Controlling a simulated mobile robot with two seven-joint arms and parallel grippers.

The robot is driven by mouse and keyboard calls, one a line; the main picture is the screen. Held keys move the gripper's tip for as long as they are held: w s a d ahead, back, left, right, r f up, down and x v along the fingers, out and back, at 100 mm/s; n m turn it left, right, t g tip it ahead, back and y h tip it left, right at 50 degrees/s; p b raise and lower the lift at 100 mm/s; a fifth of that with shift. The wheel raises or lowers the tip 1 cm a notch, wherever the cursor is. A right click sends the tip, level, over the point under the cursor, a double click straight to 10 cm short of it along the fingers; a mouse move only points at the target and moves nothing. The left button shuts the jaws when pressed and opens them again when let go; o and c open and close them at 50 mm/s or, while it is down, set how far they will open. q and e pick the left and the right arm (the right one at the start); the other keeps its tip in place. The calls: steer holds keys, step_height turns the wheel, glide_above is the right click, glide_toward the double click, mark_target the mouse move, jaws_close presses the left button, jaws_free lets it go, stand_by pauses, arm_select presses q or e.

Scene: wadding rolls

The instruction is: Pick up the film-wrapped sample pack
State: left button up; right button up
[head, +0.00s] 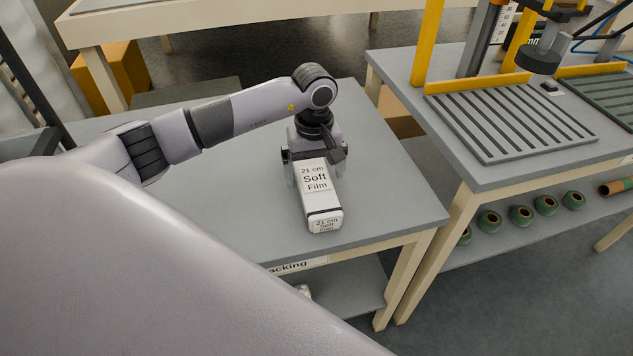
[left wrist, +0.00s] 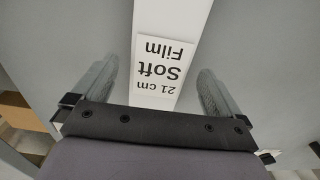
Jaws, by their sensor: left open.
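The film-wrapped sample pack (head: 320,200) is a long white box with "21 cm Soft Film" labels. It lies on the grey packing table (head: 225,200) near its front right part. My left gripper (head: 306,178) is over the pack's far end. In the left wrist view the pack (left wrist: 171,22) runs between the two open fingers (left wrist: 160,88), with a visible gap on each side. The fingers do not touch it there. How low the fingertips reach beside the pack is hard to tell. My right gripper is not in view.
A second table with a slatted grey rack (head: 510,122) and a yellow frame (head: 428,45) stands to the right. Green rolls (head: 521,215) lie on its lower shelf. The packing table is clear around the pack.

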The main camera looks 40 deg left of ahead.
mark_target(315, 178)
arm_select(q)
step_height(315, 178, down, 3)
steer(key=shift+f, duration=0.2)
steer(key=shift+c, duration=0.3)
steer(key=c, duration=0.9)
steer(key=shift+c, duration=0.2)
steer(key=shift+r, duration=0.15)
